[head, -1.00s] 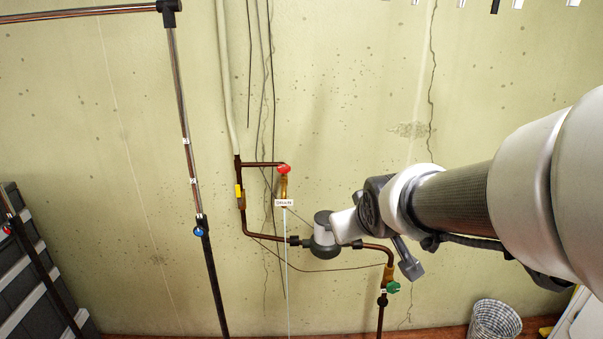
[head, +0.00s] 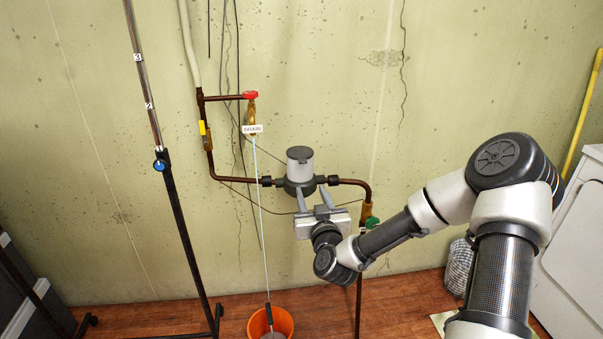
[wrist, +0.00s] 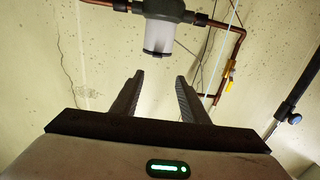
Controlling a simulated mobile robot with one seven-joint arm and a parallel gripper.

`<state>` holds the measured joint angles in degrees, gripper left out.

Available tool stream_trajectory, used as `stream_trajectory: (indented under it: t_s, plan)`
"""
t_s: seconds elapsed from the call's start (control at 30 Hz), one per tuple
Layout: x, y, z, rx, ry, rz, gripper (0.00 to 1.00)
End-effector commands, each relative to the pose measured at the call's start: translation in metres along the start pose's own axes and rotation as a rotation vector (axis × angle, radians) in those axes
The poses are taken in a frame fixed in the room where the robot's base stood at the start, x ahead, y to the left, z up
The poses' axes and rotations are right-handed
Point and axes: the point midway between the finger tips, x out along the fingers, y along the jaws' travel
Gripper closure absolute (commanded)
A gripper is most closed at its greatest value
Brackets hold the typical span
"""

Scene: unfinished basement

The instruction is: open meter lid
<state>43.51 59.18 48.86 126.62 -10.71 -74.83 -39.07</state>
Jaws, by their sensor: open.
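The water meter (head: 300,168) is a pale cylinder with a dark collar, set in the copper pipe on the wall. Its grey lid (head: 299,153) lies flat on top and looks shut. The wrist view shows the meter (wrist: 160,36) inverted at the top, with the dark rim of the lid (wrist: 157,53) at its lower end. My gripper (head: 313,197) is just below and in front of the meter in the head view. In the wrist view my gripper (wrist: 160,77) has its fingers apart with nothing between them, and a gap shows between the fingertips and the lid.
A red-handled drain valve (head: 250,95) and its tag are to the left, with a thin line running down to an orange bucket (head: 284,324). A green valve handle (head: 372,223) is close at the right. A dark stand pole (head: 188,230) stands left. A wire basket (head: 458,265) is at right.

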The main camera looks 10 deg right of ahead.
Motion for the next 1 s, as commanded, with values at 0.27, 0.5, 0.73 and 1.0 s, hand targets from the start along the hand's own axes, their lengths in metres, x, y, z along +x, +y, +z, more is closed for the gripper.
stream_trajectory:
  t_s: [0.27, 0.5, 0.73, 1.0]
  plan:
    - [0.025, 0.006, 0.001, 0.013, 0.017, 0.023, 0.59]
    - [0.076, 0.006, 0.002, 0.014, 0.015, 0.022, 0.59]
    - [0.126, 0.007, 0.001, 0.014, 0.014, 0.021, 0.59]
    - [0.165, 0.008, 0.0, 0.013, 0.014, 0.02, 0.59]
